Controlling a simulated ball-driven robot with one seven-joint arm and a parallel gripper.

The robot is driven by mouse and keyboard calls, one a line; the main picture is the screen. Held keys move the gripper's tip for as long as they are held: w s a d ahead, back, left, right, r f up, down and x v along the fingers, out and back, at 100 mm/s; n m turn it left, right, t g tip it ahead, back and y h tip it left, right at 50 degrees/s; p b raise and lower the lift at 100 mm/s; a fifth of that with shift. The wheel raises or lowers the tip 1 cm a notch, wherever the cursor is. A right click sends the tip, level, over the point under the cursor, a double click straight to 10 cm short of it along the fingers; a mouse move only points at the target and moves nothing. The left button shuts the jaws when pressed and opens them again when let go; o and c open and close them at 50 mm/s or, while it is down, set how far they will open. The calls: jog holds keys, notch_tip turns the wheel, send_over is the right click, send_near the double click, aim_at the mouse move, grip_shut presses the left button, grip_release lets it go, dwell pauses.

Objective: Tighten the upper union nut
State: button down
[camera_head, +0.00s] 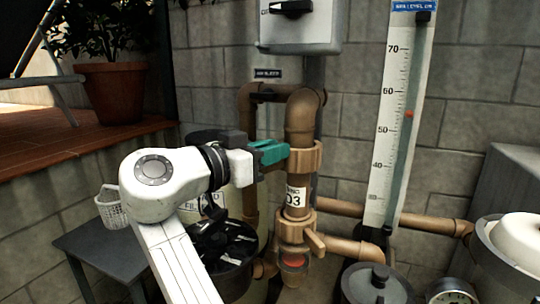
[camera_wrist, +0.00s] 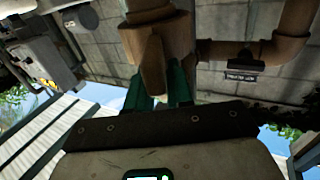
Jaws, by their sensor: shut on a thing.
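The upper union nut (camera_head: 308,158) is a brown ring with ribs on the vertical pipe, just below the bend and above the white label. My gripper (camera_head: 284,152) reaches it from the left with teal fingers. In the wrist view my gripper (camera_wrist: 160,88) has one finger on each side of a brown lug (camera_wrist: 152,72) that sticks out from the nut, and it is shut on that lug. The lug is mostly hidden by the fingers in the head view. The thread inside the nut is hidden.
A lower union nut (camera_head: 296,226) with its own lug sits below the label. A tall scale (camera_head: 397,120) stands to the right. A grey switch box (camera_head: 300,28) hangs above.

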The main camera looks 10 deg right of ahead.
jog(key=shift+r, duration=0.65)
jog(key=c, duration=1.4)
grip_release()
jog(key=o, duration=0.3)
jog(key=shift+f, duration=0.25)
jog(key=v, duration=1)
jog(key=shift+a+b, duration=0.3)
jog(key=shift+a, duration=0.1)
jog(key=shift+s, duration=0.1)
